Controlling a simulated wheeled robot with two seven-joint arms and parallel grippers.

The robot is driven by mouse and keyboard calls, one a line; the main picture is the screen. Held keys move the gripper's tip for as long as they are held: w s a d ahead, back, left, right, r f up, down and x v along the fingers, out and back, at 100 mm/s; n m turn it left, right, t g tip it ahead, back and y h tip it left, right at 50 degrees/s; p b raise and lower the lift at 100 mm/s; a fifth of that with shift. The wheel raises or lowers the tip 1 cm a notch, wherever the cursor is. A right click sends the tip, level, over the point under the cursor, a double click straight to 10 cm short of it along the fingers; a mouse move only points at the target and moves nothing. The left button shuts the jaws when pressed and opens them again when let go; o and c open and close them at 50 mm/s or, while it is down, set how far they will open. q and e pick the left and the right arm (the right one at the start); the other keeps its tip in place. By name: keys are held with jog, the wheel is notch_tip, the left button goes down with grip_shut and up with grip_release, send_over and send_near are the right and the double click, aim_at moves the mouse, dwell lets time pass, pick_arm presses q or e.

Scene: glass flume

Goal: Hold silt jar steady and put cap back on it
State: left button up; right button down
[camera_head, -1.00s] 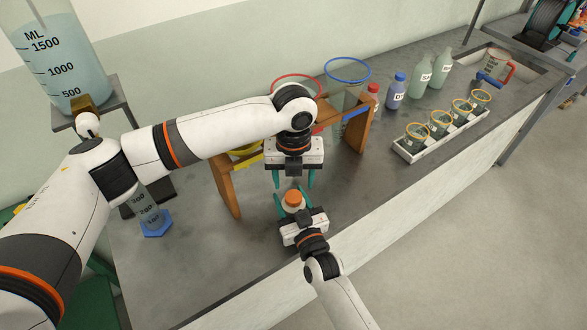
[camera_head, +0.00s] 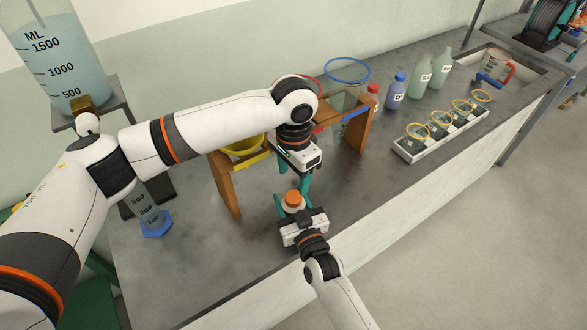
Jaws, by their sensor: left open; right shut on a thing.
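The silt jar (camera_head: 291,208) stands near the front of the bench, mostly hidden by my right gripper. My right gripper (camera_head: 293,207) is shut on the jar from the front. The orange cap (camera_head: 292,197) sits on top of the jar; how tightly it is seated cannot be told. My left gripper (camera_head: 299,181) is open and points down just above the cap, turned at an angle. One of its teal fingers shows to the right of the cap; the other is mostly hidden.
A wooden rack (camera_head: 229,190) with coloured rings stands behind my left gripper. A blue-based graduated cylinder (camera_head: 154,224) stands at left. Several bottles (camera_head: 395,91) and a white tray (camera_head: 409,155) of cups are at right. The bench front between jar and tray is clear.

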aim_at(293, 197)
pick_arm(q)
jog(key=n, duration=0.4)
jog(key=shift+r+n, duration=0.15)
jog(key=shift+n, duration=0.15)
jog(key=n, duration=0.4)
jog(key=shift+r, duration=0.15)
jog(key=n, duration=0.4)
jog(key=shift+r, duration=0.1)
jog(key=n, duration=0.4)
jog(key=shift+r, duration=0.15)
jog(key=shift+f, duration=4.05)
jog(key=shift+c, duration=0.5)
